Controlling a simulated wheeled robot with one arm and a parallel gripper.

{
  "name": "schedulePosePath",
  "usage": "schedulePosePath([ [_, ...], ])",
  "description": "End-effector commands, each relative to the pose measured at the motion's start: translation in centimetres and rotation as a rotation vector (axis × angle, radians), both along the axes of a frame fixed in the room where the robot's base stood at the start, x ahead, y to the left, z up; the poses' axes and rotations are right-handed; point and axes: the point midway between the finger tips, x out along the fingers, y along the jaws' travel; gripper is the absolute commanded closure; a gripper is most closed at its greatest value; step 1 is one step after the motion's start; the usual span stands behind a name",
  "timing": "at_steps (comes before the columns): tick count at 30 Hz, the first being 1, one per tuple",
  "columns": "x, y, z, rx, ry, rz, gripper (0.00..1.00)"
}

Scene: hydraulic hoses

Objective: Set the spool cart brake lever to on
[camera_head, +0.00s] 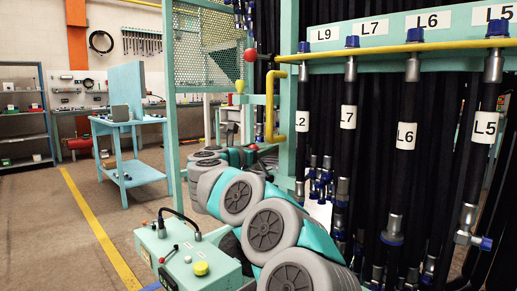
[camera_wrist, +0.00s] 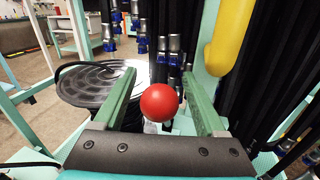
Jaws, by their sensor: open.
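A red ball knob (camera_wrist: 159,103), which looks like the brake lever's handle, shows in the wrist view between the two green fingers of my gripper (camera_wrist: 158,76). My gripper is open, with a visible gap between the knob and each finger. The lever's shaft is mostly hidden behind the knob, so its setting cannot be told. A dark coiled spool (camera_wrist: 98,84) lies beyond the left finger. In the head view a small red knob (camera_head: 254,147) shows past my arm, near the yellow pipe's lower end; my gripper there is largely hidden.
A yellow pipe (camera_head: 270,122) bends down close by; its end (camera_wrist: 229,38) shows right of my gripper. Labelled black hoses (camera_head: 405,140) hang at the right. Another red ball (camera_head: 250,55) sits higher on the mesh frame. A green control box (camera_head: 190,255) stands in front. Floor at left is clear.

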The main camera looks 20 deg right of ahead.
Motion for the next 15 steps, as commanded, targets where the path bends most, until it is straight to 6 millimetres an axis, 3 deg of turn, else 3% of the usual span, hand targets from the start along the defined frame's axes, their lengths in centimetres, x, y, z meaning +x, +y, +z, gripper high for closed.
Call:
schedulePosePath([
  [4, 0.01, 0.03, -0.02, 0.000, 0.000, 0.001, 0.27],
  [15, 0.01, 0.06, -0.04, 0.000, 0.000, 0.001, 0.68],
])
